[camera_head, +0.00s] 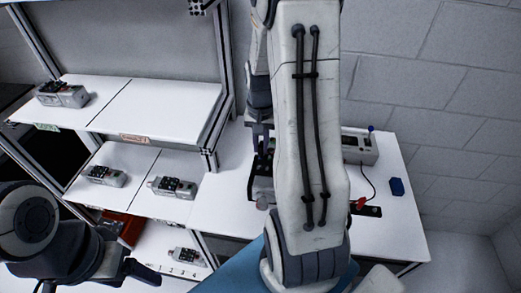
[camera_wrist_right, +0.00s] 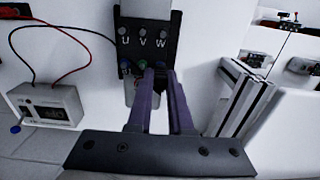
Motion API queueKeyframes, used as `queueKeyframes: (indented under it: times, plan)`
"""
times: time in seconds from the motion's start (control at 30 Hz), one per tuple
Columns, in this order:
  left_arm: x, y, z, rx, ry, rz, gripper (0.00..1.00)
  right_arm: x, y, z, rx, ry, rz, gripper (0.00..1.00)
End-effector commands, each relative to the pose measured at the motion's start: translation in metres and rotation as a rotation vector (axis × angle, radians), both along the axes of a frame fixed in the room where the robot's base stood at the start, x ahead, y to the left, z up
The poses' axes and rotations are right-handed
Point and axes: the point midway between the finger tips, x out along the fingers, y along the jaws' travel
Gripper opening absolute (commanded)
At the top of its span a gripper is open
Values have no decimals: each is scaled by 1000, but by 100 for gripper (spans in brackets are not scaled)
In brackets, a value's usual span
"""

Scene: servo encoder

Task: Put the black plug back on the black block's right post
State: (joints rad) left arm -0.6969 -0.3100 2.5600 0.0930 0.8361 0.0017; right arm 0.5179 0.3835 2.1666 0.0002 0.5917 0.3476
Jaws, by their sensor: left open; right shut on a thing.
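The black block (camera_head: 375,211) lies on the table right of my right arm in the head view. A red plug (camera_head: 361,203) sits at its left end, and my arm hides part of that area. The block's corner shows at the top left of the right wrist view (camera_wrist_right: 16,11). My right gripper (camera_wrist_right: 158,72) is shut at the coloured posts of a black U-V-W terminal block (camera_wrist_right: 146,45). A dark cable runs toward its fingertips. The plug between them is mostly hidden, and I cannot tell whether it touches a post. My left gripper (camera_head: 100,281) is open and empty at the lower left.
A grey meter (camera_head: 359,148) with cables stands at the table's back; it also shows in the wrist view (camera_wrist_right: 46,106). A blue object (camera_head: 397,187) lies to its right. Shelves (camera_head: 150,102) with several grey devices stand left.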

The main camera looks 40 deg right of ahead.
Motion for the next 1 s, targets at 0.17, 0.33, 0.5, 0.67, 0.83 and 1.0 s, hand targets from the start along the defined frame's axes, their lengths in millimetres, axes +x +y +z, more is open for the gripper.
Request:
queueKeyframes:
  times: [0.17, 0.33, 0.5, 0.67, 0.83, 1.0]
  plan:
    - [0, 0, 7, 0, 0, 0, 72, 0, 0, 8, -1, -1, 0, 0]
    - [0, 0, 15, 0, 0, 0, 72, 0, 0, 17, 0, 0, 0, 0]
    - [0, 0, 23, 0, 0, 0, 72, 0, 0, 25, 0, 0, 0, 0]
    - [0, 0, 30, 0, 0, 0, 72, 0, 0, 33, 0, 0, 0, 0]
    - [0, 0, 38, 0, 0, 0, 72, 0, 0, 42, 0, 0, 0, 0]
    - [0, 0, 45, 0, 0, 0, 72, 0, 0, 50, 0, 0, 0, 0]
